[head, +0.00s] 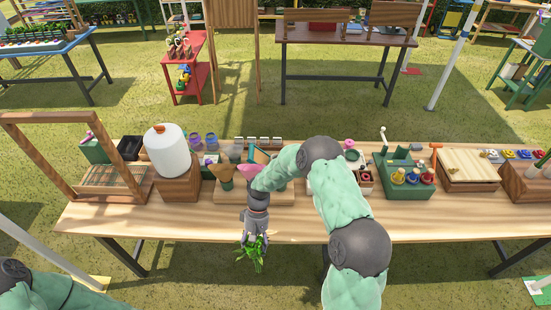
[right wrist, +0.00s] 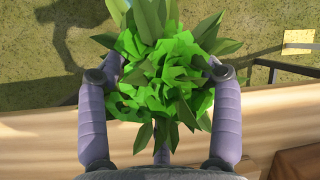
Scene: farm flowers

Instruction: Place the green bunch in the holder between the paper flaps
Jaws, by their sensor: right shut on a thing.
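My right gripper (head: 256,238) is shut on the green bunch (head: 252,254) and holds it at the table's front edge. In the right wrist view the bunch (right wrist: 160,75) sits between the two fingers, with bright green leaves and darker leaves around them. A wooden holder (head: 228,195) stands on the table behind the gripper, with a pink and a brown paper cone (head: 222,174) in it. My right arm hides part of the holder, so I cannot tell which flaps stand empty. The left arm shows at the lower left, but its gripper is out of view.
A green caddy (head: 403,178) and a wooden box (head: 466,168) stand to the right. The front strip of the table (head: 180,222) is clear.

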